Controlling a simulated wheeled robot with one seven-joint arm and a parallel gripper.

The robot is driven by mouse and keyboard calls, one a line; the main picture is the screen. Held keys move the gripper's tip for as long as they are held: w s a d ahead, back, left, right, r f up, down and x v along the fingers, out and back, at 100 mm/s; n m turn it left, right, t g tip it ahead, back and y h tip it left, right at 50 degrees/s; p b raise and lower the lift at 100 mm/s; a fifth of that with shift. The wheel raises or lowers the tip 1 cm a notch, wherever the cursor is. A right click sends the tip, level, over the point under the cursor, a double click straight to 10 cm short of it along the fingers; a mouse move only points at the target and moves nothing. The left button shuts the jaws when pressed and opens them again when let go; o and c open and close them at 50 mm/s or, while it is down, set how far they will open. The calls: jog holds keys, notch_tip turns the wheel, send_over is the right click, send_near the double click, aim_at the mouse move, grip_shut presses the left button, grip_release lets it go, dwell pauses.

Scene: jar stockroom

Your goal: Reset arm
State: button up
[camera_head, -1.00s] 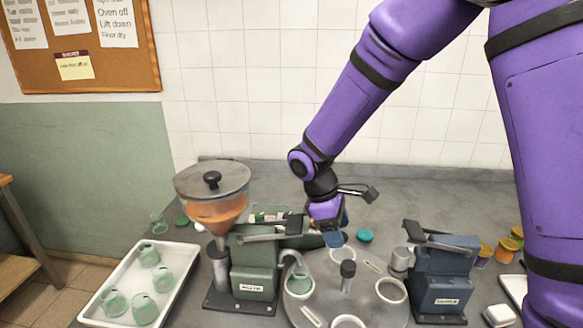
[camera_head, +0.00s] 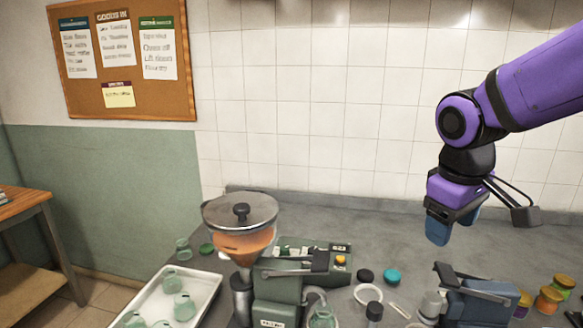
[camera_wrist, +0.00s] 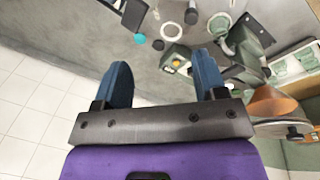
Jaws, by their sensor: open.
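My gripper (camera_head: 441,230) hangs from the purple arm at the right of the head view, in the air above the grey counter. Its blue fingers overlap in the head view. In the wrist view my gripper (camera_wrist: 160,85) shows two blue fingers spread well apart with nothing between them. The fingers touch none of the things on the counter.
The green filling machine (camera_head: 277,288) with its orange hopper (camera_head: 240,246) stands at centre left. A white tray (camera_head: 205,288) of green jars is left of it. A blue machine (camera_head: 480,303) stands below right. A teal lid (camera_head: 392,276) and black lid (camera_head: 365,275) lie between them.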

jog(key=s+d+r+m+t, duration=0.2)
jog(key=s, duration=0.4)
jog(key=s+d+r+m+t+y, duration=0.1)
jog(key=s+d+r+m, duration=0.1)
jog(key=s, duration=0.4)
jog(key=shift+d+r+m+t, duration=0.2)
jog(key=shift+r+m+t, duration=0.2)
jog(key=shift+r+m, duration=0.35)
